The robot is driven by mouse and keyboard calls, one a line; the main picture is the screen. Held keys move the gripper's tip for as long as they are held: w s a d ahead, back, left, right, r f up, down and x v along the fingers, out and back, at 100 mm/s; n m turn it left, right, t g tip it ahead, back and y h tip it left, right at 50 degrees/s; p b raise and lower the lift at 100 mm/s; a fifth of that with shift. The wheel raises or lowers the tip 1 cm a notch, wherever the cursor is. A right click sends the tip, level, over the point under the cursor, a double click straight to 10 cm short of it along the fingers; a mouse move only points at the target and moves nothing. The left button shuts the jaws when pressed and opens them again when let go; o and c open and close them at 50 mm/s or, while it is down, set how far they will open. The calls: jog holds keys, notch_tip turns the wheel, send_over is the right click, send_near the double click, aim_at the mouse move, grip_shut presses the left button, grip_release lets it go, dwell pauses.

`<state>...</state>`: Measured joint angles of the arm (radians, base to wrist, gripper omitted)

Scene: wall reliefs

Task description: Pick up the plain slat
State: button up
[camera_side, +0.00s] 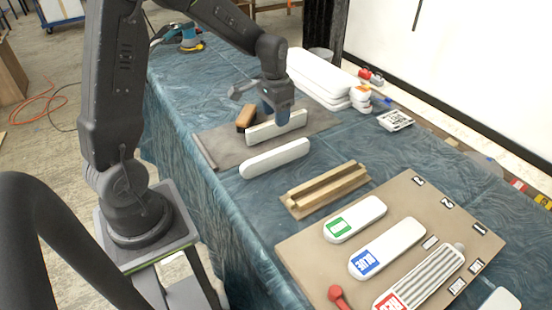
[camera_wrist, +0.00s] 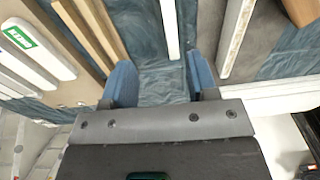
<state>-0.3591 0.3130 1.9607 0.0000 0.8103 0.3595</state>
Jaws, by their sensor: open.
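A plain white slat with rounded ends (camera_side: 275,158) lies on the blue cloth, by the edge of the grey mat. In the wrist view a narrow white slat (camera_wrist: 170,30), apparently this one, lines up between my finger tips. My gripper (camera_side: 273,108) is open and empty; its two blue fingers show in the wrist view (camera_wrist: 162,82). A second pale slat (camera_side: 277,128) stands on the mat just below my gripper in the side view. In the wrist view it shows a speckled edge (camera_wrist: 235,38), right of my fingers.
A brown block (camera_side: 245,118) sits on the grey mat (camera_side: 222,150). A grooved wooden holder (camera_side: 325,189) lies in front. A tan board (camera_side: 300,250) carries slats with green, blue and red labels. White stacked pieces (camera_side: 318,75) stand behind.

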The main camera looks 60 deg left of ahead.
send_over(276, 151)
notch_tip(276, 151, down, 4)
jog(key=shift+g, duration=0.3)
jog(key=f, duration=0.8)
jog(key=shift+s+a, duration=0.1)
jog(key=shift+a, duration=0.15)
jog(key=shift+d+f, duration=0.15)
jog(key=shift+f, duration=1.3)
jog(key=shift+d+f, duration=0.15)
jog(key=shift+f, duration=1.25)
jog(key=shift+c, duration=0.3)
grip_shut()
jog(key=shift+r, duration=0.1)
